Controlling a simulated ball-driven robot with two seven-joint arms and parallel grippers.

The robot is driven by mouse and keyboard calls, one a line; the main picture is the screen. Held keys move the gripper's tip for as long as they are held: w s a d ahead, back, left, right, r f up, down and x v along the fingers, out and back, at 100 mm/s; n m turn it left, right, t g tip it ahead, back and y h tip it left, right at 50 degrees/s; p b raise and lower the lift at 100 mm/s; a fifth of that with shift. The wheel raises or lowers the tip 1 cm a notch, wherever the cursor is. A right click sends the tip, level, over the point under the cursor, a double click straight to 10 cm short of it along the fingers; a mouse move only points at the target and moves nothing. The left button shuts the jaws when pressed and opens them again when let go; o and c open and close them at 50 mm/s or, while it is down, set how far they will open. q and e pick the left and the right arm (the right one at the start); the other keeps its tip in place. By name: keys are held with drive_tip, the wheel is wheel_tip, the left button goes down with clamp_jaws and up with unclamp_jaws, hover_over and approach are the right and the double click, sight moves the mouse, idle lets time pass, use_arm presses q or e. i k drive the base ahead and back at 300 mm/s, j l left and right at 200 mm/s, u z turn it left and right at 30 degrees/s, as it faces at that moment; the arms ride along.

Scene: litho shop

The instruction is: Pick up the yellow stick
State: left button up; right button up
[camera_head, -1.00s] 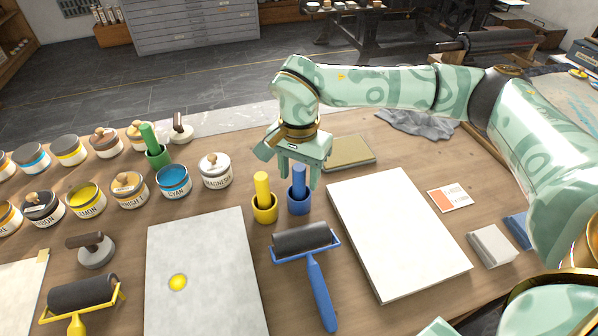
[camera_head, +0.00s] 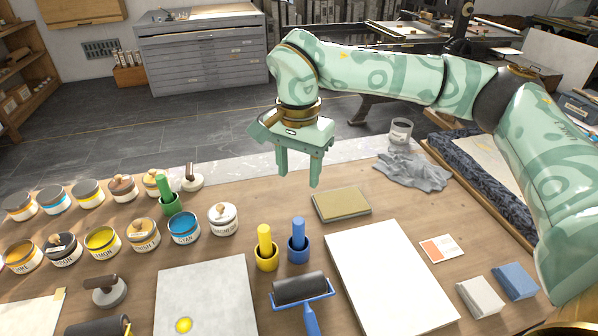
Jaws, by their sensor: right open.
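The yellow stick (camera_head: 264,238) stands upright in a small yellow cup (camera_head: 267,261) near the middle of the table. A blue stick (camera_head: 298,231) stands in a blue cup (camera_head: 299,252) just to its right. My right gripper (camera_head: 298,177) is open and empty, its fingers pointing down. It hangs in the air above the table, above the two sticks in the picture and apart from both. My left gripper is not in view.
A green stick (camera_head: 163,186) stands in a green cup at the left, among several ink jars. A blue-handled roller (camera_head: 301,288) lies in front of the cups. A white slab (camera_head: 388,275) and an olive block (camera_head: 341,205) lie at the right.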

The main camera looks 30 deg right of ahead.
sight(263, 230)
drive_tip(key=k, duration=1.5)
